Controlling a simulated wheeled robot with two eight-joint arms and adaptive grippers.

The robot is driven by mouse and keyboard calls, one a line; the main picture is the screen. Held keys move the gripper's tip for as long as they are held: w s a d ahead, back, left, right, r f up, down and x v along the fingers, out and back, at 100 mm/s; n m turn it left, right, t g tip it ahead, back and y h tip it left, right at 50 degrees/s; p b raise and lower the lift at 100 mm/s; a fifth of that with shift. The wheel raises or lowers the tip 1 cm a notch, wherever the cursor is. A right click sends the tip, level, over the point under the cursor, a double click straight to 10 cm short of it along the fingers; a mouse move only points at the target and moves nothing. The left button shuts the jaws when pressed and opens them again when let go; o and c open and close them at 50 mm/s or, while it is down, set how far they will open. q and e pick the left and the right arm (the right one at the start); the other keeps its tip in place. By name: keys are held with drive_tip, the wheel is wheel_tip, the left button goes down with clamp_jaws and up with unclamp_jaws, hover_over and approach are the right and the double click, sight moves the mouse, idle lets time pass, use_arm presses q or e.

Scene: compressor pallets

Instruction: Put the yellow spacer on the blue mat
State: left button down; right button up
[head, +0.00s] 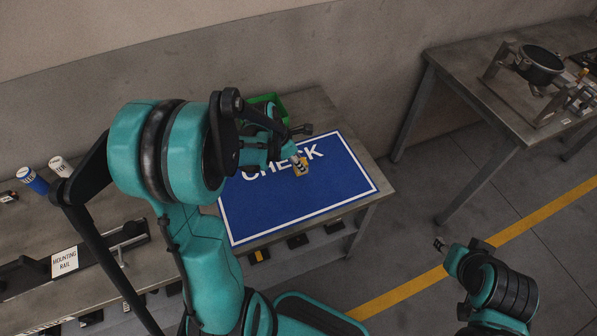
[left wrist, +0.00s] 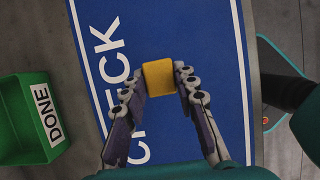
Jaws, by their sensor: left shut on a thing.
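The yellow spacer (left wrist: 158,78) is a small block with rounded corners, held between the fingertips of my left gripper (left wrist: 159,84). In the head view my left gripper (head: 300,167) is over the blue mat (head: 265,205), and the spacer shows only as a small yellowish patch at its fingers. The blue mat, with a white border and the word CHECK, also lies under the gripper in the left wrist view (left wrist: 220,50). I cannot tell whether the spacer touches the mat. My right gripper (head: 439,244) is over the floor at the right, small and empty-looking.
A green bin (left wrist: 15,120) marked DONE stands beside the mat, partly hidden by my left arm in the head view. A mounting rail (head: 75,258) and two labelled cylinders are on the bench at left. Another table (head: 470,85) with a metal fixture stands at right.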

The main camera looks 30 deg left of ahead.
sight(298, 170)
use_arm(q)
wheel_tip(298, 170, down, 4)
drive_tip(key=shift+a+f+b, duration=0.15)
drive_tip(key=shift+f+b, duration=0.05)
drive_tip(key=shift+b, duration=0.85)
drive_tip(key=shift+w, duration=0.1)
drive_tip(key=shift+r, duration=0.1)
drive_tip(key=shift+f, duration=0.2)
drive_tip(key=c, duration=1.2)
unclamp_jaws()
drive_tip(key=shift+r, duration=0.1)
